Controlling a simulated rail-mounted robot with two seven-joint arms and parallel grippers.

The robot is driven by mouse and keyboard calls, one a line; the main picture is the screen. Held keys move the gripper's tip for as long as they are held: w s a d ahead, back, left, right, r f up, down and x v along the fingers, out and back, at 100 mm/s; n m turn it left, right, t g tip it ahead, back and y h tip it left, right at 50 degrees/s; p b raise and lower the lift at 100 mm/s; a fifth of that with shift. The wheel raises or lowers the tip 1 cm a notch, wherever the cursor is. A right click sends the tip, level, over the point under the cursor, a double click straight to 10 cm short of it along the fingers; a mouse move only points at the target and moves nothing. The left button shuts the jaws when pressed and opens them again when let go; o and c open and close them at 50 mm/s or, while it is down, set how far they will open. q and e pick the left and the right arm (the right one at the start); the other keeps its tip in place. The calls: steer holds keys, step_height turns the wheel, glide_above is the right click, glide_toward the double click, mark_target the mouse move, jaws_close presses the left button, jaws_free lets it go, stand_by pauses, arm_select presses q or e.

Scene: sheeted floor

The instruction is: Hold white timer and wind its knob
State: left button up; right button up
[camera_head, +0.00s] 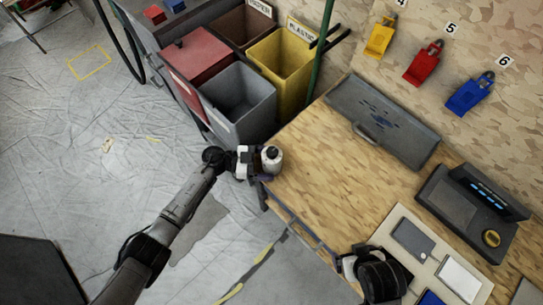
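The white timer (273,162) is a small round white body with a dark knob on top, at the left corner of the wooden table. My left gripper (260,163) reaches in from the left and appears shut on the timer's side; its fingers are small and partly hidden. The timer looks upright, and I cannot tell whether it touches the table. My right gripper (350,266) is at the bottom, over the table's front edge, well apart from the timer. Its fingers are too unclear to show whether it is open or shut.
Grey (246,122), yellow (282,62) and red-topped (197,57) bins stand behind the timer. A grey case (383,120), a black device (468,212) and a pale tray (395,229) with flat items lie on the table (318,167). The table's left part is clear.

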arm_select(q)
steer(key=shift+d, duration=0.25)
steer(key=shift+c, duration=0.5)
